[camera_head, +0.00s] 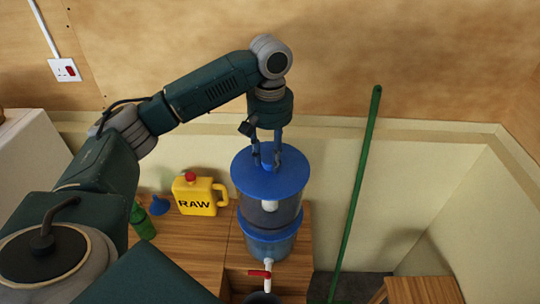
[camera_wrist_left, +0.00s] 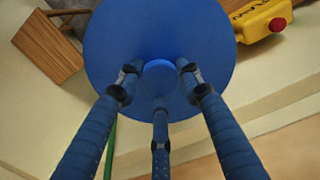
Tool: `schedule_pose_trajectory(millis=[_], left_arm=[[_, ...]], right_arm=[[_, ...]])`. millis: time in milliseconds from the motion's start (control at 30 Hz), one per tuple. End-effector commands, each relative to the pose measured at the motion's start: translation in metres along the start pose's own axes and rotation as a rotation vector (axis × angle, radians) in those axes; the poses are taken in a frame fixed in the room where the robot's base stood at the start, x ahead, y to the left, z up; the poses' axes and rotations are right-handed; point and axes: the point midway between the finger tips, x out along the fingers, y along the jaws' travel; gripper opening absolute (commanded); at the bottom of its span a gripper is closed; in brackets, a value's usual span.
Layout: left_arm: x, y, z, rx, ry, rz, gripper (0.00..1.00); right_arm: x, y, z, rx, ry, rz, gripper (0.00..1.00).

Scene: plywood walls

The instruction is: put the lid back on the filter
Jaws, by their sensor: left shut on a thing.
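The blue round lid (camera_head: 258,184) sits level at the top of the filter (camera_head: 268,217), roughly centred over it. I cannot tell whether it rests on the rim or hovers just above. My left gripper (camera_head: 266,158) points down from above, its fingers closed around the lid's central knob. In the left wrist view, the fingers of the gripper (camera_wrist_left: 158,85) surround the knob (camera_wrist_left: 158,68), and the lid (camera_wrist_left: 120,30) fills the upper middle. The filter has a clear upper vessel, a blue band (camera_head: 269,234) and a lower vessel with a red-handled tap (camera_head: 260,274). The lid hides the upper rim. My right gripper is out of view.
A yellow RAW jug (camera_head: 194,199) stands left of the filter on the wooden cabinet (camera_head: 185,245). A blue funnel (camera_head: 160,206) and a green bottle (camera_head: 142,222) are further left. A green pole (camera_head: 357,190) leans on the wall to the right. A dark container (camera_head: 262,298) is below the tap.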

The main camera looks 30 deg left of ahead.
Motion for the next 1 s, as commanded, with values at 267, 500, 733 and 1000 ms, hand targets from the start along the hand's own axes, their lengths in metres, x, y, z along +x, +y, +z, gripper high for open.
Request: schedule_pose_trajectory(millis=[267, 500, 733, 1000], left_arm=[[0.003, 0.000, 0.000, 0.001, 0.000, 0.000, 0.02], [0.004, 0.000, 0.000, 0.000, 0.000, 0.000, 0.58], [0.004, 0.000, 0.000, 0.000, -0.001, 0.000, 0.58], [-0.018, 0.001, -0.001, 0.000, 0.003, 0.003, 0.58]], right_arm=[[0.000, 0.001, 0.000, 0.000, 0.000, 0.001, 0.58], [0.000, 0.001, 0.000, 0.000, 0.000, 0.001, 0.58], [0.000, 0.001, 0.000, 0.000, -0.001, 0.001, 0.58], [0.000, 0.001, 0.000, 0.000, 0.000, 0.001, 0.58]])
